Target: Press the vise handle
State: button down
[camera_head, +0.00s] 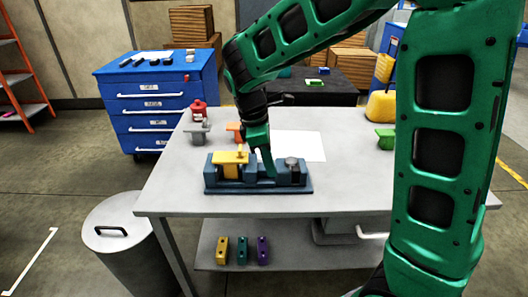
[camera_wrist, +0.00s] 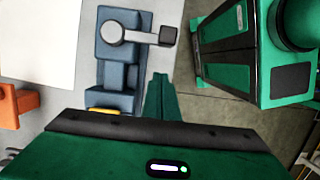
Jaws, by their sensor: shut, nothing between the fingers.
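The blue vise (camera_head: 256,188) stands on the grey table, with a yellow block (camera_head: 229,157) at its left. Its handle (camera_head: 292,163) is at the right end. In the wrist view the handle (camera_wrist: 140,37) is a grey bar from a round hub to a dark grip pointing right. My gripper (camera_head: 270,174) is shut and empty, pointing down at the vise between the yellow block and the handle. In the wrist view the green fingertips (camera_wrist: 159,78) are beside the vise body (camera_wrist: 117,75), below the dark grip and apart from it. Whether they touch the body I cannot tell.
On the table (camera_head: 330,190) are a red item (camera_head: 198,109), a grey vise-like piece (camera_head: 197,134), an orange piece (camera_head: 234,131), a white sheet (camera_head: 300,146), a green piece (camera_head: 385,138) and a yellow item (camera_head: 381,106). The table front is clear.

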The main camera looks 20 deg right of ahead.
jog(key=shift+s+d+r, duration=0.1)
jog(key=shift+s+d, duration=0.2)
jog(key=shift+d, duration=0.6)
jog(key=shift+s+d+r, duration=0.1)
jog(key=shift+s+d, duration=0.2)
jog(key=shift+d, duration=0.6)
